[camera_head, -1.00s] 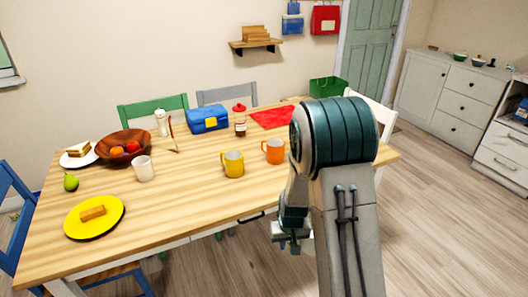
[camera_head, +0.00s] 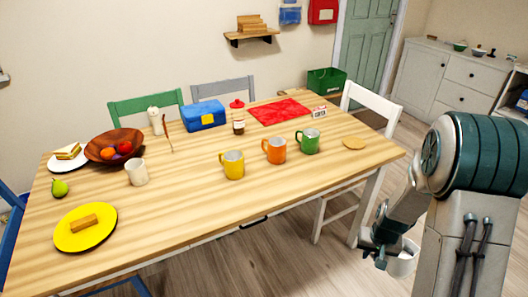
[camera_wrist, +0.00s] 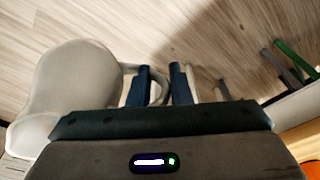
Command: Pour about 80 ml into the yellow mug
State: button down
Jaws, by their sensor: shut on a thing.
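The yellow mug (camera_head: 233,166) stands upright on the wooden table, near its front middle; I cannot make out what is inside it. My gripper (camera_head: 380,250) is off the table's right end, low in the head view. It is shut on the handle of a white jug (camera_head: 403,262), which is partly hidden by my arm there. In the wrist view the jug's pale body (camera_wrist: 75,78) fills the left side, and its handle runs to the two blue fingers (camera_wrist: 162,85). The jug's contents are hidden.
An orange mug (camera_head: 274,151) and a green mug (camera_head: 308,142) stand just right of the yellow mug. A white cup (camera_head: 137,172) is to its left. A white chair (camera_head: 375,105) stands at the table's right end. The tabletop in front of the mugs is clear.

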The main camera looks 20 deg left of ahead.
aim_at(233, 163)
jog(key=z, duration=0.1)
jog(key=k, duration=0.95)
jog(key=u, duration=1)
jog(key=i, duration=0.45)
jog(key=z, duration=0.05)
